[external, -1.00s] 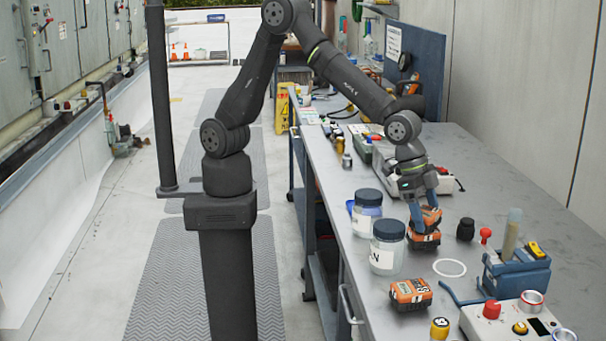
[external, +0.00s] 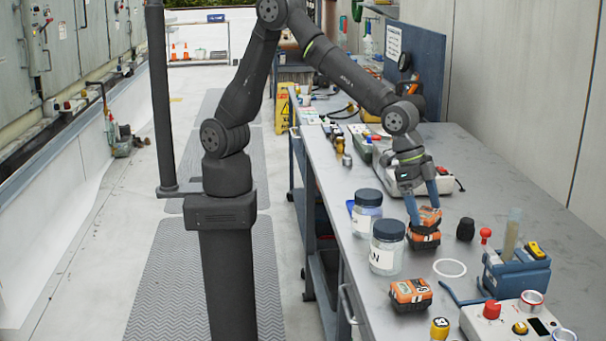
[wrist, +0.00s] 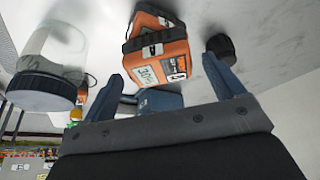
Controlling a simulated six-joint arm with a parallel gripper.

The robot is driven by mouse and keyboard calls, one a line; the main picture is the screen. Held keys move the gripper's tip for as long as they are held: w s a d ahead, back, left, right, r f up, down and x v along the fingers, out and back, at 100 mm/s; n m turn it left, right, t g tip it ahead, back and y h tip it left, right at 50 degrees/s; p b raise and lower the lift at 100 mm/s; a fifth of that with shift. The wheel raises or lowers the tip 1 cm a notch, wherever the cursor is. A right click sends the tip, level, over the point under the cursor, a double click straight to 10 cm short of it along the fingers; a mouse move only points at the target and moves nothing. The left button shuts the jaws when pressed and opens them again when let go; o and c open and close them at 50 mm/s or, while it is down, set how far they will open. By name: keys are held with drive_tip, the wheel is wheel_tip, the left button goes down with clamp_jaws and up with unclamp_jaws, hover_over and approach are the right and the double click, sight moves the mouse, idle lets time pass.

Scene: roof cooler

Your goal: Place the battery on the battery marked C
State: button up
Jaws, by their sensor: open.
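Two orange-and-black batteries are stacked on the grey bench in the external view. The upper battery (external: 430,216) rests on the lower battery (external: 423,239), roughly aligned. My gripper (external: 425,212) is open, with its blue fingers on either side of the upper battery. In the wrist view my gripper (wrist: 162,70) shows spread fingers with gaps to the nearer battery (wrist: 160,63); the other battery (wrist: 155,20) shows beyond it. A third battery (external: 411,293) lies alone nearer the camera with a white label. I cannot surely read the letters on any label.
Two lidded jars (external: 387,248) stand just left of the stack. A dark knob-like piece (external: 465,229) and a blue tool holder (external: 516,275) are to the right. A white ring (external: 449,267) lies in front.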

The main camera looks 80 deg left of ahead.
drive_tip(key=v, duration=1)
drive_tip(key=shift+f, duration=0.1)
drive_tip(key=x, duration=1.2)
drive_tip(key=shift+d+r, duration=0.1)
drive_tip(key=shift+r, duration=1.25)
